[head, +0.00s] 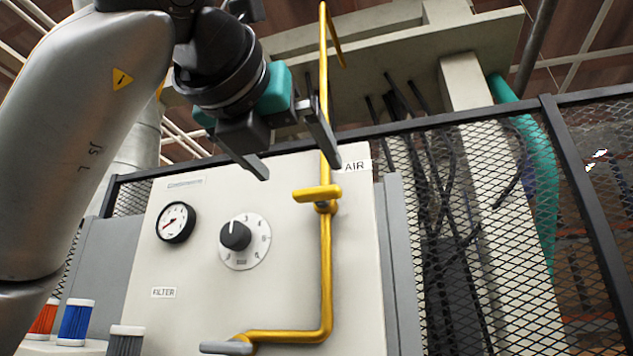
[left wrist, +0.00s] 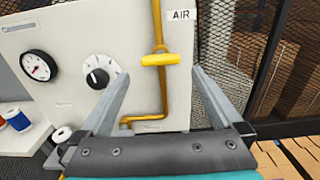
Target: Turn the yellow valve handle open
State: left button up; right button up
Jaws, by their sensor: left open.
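The yellow valve handle (head: 317,193) lies crosswise on the vertical yellow pipe (head: 326,262), just below the AIR label (head: 356,165). In the left wrist view the handle (left wrist: 160,59) also lies across the pipe, beyond and between my fingers. My left gripper (head: 296,160) is open and empty, above and in front of the handle in the head view. Its two fingers also show in the left wrist view (left wrist: 165,92), spread apart, and no contact with the handle shows. My right gripper is not in view.
The pale panel carries a gauge (head: 176,222), a black dial (head: 236,236) and a grey lever (head: 227,347) at the lower pipe end. Filter cartridges (head: 75,322) stand at lower left. A mesh fence (head: 480,220) stands right of the panel. The panel's front around the handle is clear.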

aim_at(314, 188)
pick_arm(q)
jog(key=p+x, duration=0.2)
jog(key=x, duration=0.7)
jog(key=shift+p, duration=0.35)
jog(key=shift+f, duration=0.1)
jog(key=shift+c, duration=0.4)
jog(key=c, duration=1.1)
